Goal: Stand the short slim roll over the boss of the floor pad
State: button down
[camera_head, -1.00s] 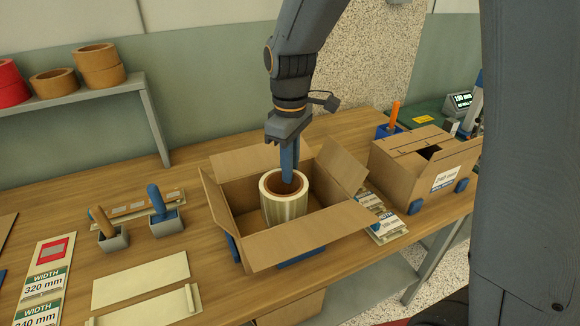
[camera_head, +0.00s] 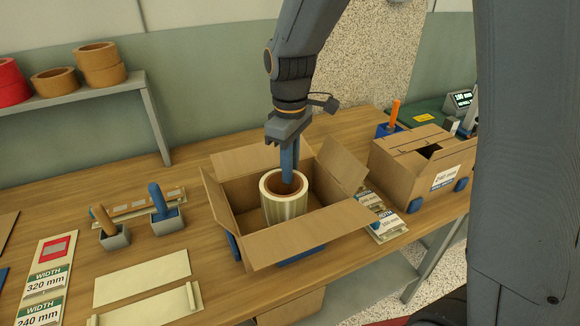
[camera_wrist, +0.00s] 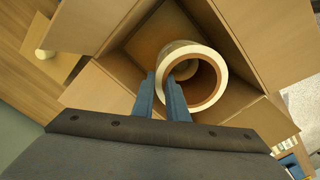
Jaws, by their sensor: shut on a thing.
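A cream roll (camera_head: 285,205) with a brown core stands upright inside an open cardboard box (camera_head: 300,240) on the bench. No floor pad or boss can be made out.
Two small holders with handles (camera_head: 165,215) and flat sheets (camera_head: 142,275) lie to the left. A shelf (camera_head: 75,100) with tape rolls is at the back left. The open box flaps stick out around the roll.

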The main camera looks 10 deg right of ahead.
jog(key=shift+f+b, duration=0.85)
jog(key=shift+f, duration=1.05)
jog(key=c, duration=1.7)
grip_release()
jog(key=shift+o, duration=0.2)
